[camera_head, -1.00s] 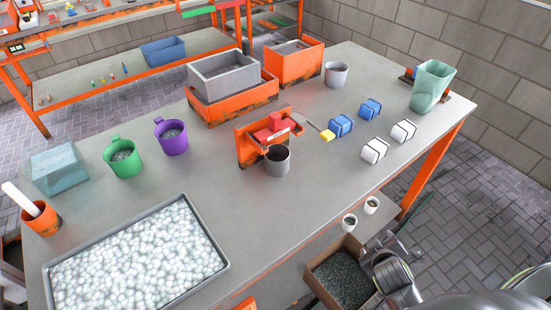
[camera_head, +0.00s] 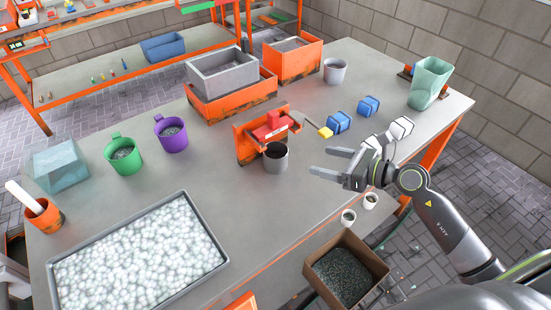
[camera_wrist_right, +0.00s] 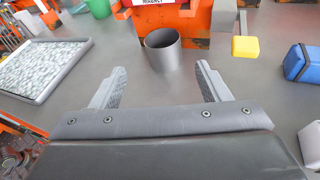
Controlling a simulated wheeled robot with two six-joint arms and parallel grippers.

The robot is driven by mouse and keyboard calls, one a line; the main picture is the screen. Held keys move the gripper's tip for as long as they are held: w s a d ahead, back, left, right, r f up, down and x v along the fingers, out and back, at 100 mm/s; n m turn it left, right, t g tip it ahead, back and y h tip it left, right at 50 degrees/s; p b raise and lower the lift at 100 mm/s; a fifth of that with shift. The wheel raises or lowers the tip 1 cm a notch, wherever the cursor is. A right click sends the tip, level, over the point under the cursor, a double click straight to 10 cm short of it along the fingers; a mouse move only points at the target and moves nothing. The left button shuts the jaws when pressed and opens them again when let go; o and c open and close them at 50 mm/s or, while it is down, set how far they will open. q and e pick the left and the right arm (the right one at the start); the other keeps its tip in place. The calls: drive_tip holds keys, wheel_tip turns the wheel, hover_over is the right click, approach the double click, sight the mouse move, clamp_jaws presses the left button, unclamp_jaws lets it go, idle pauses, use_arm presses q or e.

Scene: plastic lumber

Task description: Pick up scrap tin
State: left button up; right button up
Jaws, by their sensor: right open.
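A dark grey open cylinder (camera_head: 276,160), which looks like the scrap tin, stands upright on the table, right in front of an orange device with a red top (camera_head: 265,130). It also shows in the right wrist view (camera_wrist_right: 163,52), ahead of the fingers. My right gripper (camera_head: 320,162) is open and empty over the table, to the right of the tin and apart from it. In the right wrist view its two fingers (camera_wrist_right: 160,78) spread apart, pointing toward the tin. My left gripper is not in view.
A yellow block (camera_head: 325,132) and blue blocks (camera_head: 339,122) lie right of the tin. A wide tray of pale pellets (camera_head: 52,272) is at front left. Purple (camera_head: 172,142) and green (camera_head: 122,160) mugs stand left. A similar grey cup (camera_head: 335,76) stands behind.

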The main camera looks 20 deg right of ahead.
sight(286, 160)
drive_tip(key=shift+d+f+n+g+h, duration=0.35)
drive_tip(key=shift+f+n+g, duration=0.15)
drive_tip(key=shift+f+n, duration=0.2)
drive_tip(key=shift+w+a+f, duration=0.15)
drive_tip(key=shift+w, duration=0.1)
drive_tip(key=p+x, duration=0.2)
drive_tip(key=x, duration=0.9)
drive_tip(key=shift+w+a+f+p, duration=0.1)
drive_tip(key=shift+a+f+p, duration=0.1)
drive_tip(key=shift+a+p, duration=0.1)
drive_tip(key=shift+w+a+f, duration=0.15)
drive_tip(key=shift+w+a, duration=0.1)
drive_tip(key=shift+w, duration=0.1)
drive_tip(key=shift+f+p+x, duration=0.25)
drive_tip(key=shift+p+x, duration=0.4)
drive_tip(key=shift+x, duration=1.4)
drive_tip(key=shift+s, duration=0.1)
drive_tip(key=c, duration=0.7)
drive_tip(key=shift+c, duration=0.5)
